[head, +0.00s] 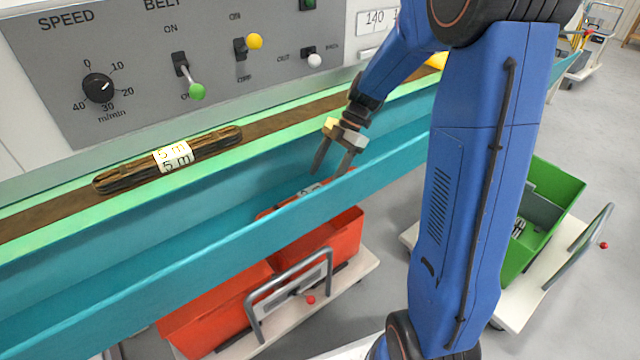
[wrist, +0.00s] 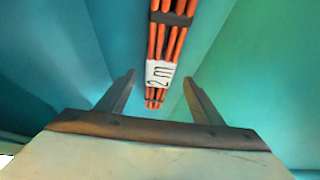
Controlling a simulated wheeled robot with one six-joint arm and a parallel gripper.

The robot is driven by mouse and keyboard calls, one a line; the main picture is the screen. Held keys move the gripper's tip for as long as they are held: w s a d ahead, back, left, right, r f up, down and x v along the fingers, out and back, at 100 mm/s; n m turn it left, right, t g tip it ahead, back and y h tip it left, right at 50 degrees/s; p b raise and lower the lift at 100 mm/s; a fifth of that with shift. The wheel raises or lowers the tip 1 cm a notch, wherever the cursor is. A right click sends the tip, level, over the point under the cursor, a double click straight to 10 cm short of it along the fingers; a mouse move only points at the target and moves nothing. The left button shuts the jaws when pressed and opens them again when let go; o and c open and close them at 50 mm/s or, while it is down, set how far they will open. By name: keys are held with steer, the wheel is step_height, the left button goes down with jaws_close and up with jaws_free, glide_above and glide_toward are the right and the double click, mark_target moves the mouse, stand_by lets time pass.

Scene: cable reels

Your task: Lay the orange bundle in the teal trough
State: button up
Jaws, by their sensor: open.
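The orange bundle (wrist: 172,40), a set of orange cables with a dark band and a white "2 m" label, lies lengthwise in the teal trough (head: 110,262) between its walls. In the head view, only part of its label (head: 310,189) and a bit of orange show over the front wall; the rest is hidden. My gripper (head: 333,170) is open and empty, pointing down into the trough over the bundle. In the wrist view, the bundle runs between and beyond my two fingertips (wrist: 160,85), and I see no finger touching it.
A brown bundle (head: 205,155) labelled "5 m" lies on the brown belt (head: 285,118) behind the trough. Red crates (head: 345,232) on a white cart stand below the trough's front. A green crate (head: 560,190) on another cart stands at the right. A control panel (head: 130,70) rises behind.

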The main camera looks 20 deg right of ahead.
steer(key=shift+v, duration=1)
